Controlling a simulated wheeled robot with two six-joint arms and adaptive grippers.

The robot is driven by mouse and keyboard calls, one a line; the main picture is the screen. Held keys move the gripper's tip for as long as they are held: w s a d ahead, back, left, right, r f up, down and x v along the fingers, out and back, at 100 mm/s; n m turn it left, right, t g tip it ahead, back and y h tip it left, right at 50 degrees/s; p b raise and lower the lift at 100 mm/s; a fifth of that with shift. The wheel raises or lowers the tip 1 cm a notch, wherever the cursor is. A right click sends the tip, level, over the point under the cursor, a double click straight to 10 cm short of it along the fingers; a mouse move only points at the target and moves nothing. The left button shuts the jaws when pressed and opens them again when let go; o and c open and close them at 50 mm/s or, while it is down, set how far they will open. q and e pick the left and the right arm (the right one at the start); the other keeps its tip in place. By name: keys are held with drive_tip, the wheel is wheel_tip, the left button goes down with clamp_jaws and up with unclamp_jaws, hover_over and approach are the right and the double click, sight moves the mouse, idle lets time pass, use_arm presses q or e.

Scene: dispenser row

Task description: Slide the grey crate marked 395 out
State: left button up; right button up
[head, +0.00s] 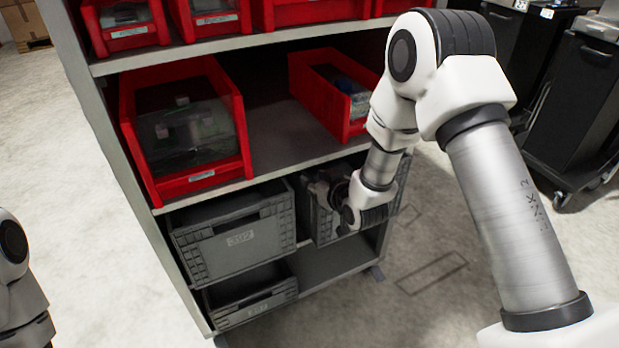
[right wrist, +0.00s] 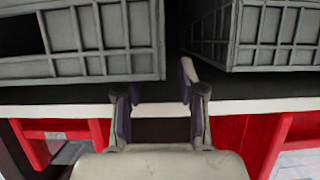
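A grey crate (head: 240,240) on the shelf below the red bins bears a label that looks like 392. To its right, a second grey crate (head: 322,218) stands partly behind my right arm, its label hidden. A lower grey crate (head: 255,298) has a label too small to read. No label clearly reads 395. My right gripper (head: 328,194) is in front of the second crate. In the right wrist view, my right gripper (right wrist: 155,88) is open and empty, by the gap between two grey crates (right wrist: 85,42) (right wrist: 265,35). My left gripper is out of view.
The shelf rack (head: 275,142) holds red bins (head: 190,135) (head: 335,90) above the crates. The lowest shelf is bare at right (head: 335,262). Black carts (head: 580,100) stand at the right. The pale floor in front of the rack is clear.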

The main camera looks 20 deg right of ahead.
drive_tip(key=x, duration=0.4)
drive_tip(key=shift+w+f, duration=0.1)
drive_tip(key=shift+w, duration=0.2)
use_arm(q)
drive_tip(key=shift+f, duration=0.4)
use_arm(e)
clamp_jaws()
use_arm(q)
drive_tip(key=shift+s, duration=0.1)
